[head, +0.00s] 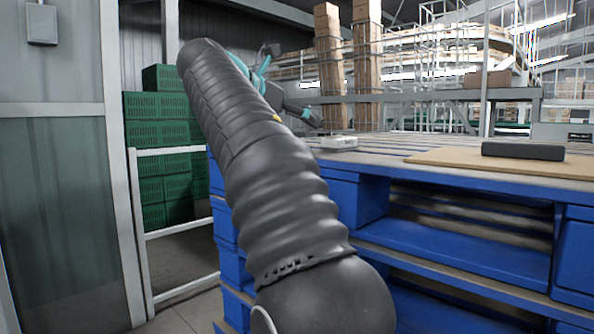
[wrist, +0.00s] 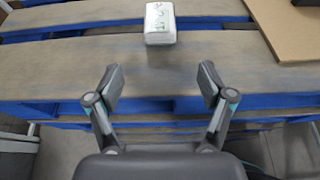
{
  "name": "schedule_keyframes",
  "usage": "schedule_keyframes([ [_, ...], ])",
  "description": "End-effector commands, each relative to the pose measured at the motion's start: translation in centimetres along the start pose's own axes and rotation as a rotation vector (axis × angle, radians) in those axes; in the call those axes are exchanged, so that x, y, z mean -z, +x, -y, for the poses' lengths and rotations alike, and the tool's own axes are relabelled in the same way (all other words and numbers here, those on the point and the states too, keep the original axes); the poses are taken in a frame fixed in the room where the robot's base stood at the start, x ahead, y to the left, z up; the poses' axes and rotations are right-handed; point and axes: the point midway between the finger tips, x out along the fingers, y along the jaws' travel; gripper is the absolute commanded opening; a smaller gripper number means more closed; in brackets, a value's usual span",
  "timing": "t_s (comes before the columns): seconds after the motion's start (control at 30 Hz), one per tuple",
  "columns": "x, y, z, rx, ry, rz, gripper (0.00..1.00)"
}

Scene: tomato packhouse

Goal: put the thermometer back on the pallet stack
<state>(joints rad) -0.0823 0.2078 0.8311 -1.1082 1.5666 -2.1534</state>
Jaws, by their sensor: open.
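A small pale box (wrist: 160,22) with dark marks on its top, which may be the thermometer, lies on the top boards of the blue pallet stack (wrist: 200,72). It also shows in the head view (head: 338,142), near the left end of the stack top (head: 395,148). My gripper (wrist: 160,78) is open, with nothing between its fingers. It is over the near edge of the stack, and the pale box lies beyond the fingertips, roughly centred between them and apart from them. In the head view my arm hides part of the stack's left side.
A brown board (head: 450,160) lies on the stack's right part, with a dark oblong block (head: 522,150) on it. Green crates (head: 160,150) stand behind a white rail (head: 175,232) at left. Bare boards lie between the pale box and the brown board.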

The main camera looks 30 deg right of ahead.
Motion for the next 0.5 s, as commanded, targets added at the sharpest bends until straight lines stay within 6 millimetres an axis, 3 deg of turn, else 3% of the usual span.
schedule_keyframes([
  [0.27,0.3,0.0,0.2,-0.011,0.021,-0.010,0.81],
  [0.37,1.7,0.0,0.6,-0.046,0.092,-0.049,0.81],
  [0.5,5.7,0.0,1.7,-0.109,0.281,-0.162,0.81],
])
